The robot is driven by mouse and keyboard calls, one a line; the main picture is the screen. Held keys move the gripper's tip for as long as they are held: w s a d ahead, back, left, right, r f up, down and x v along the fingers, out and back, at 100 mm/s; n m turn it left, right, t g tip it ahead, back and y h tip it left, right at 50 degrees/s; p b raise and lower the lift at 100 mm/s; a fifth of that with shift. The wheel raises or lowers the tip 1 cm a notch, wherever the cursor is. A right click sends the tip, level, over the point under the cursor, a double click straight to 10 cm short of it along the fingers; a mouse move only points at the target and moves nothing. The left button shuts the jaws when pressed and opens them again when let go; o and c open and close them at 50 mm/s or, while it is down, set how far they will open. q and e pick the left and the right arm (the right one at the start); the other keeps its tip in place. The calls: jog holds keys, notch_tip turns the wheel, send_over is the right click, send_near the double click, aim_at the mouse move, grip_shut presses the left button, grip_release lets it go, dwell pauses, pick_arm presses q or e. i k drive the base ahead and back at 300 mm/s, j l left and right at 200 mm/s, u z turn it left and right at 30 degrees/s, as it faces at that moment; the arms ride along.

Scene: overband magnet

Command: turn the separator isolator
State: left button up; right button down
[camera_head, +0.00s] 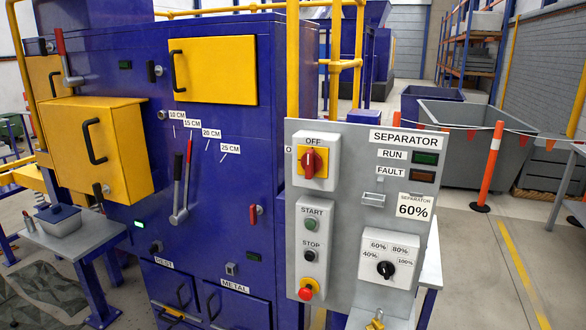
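The separator isolator (314,163) is a red rotary handle on a yellow plate. It sits on a light grey box at the upper left of the grey separator panel (352,205). The handle's grip looks about upright, toward the OFF label (314,140) above it. Below it is a box with a green START button (310,224), a dark STOP button (310,255) and a red button (306,290). The RUN lamp (425,158) is dark green and the FAULT lamp (423,176) dark brown. Neither of my grippers is in view.
A selector knob (385,269) and a 60% label (414,207) are on the panel's right. A blue machine (235,200) with levers and yellow doors stands behind and left. A small yellow object (376,322) is at the bottom edge. Open floor lies right of the panel.

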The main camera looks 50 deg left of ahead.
aim_at(311, 162)
jog(key=u, duration=1.45)
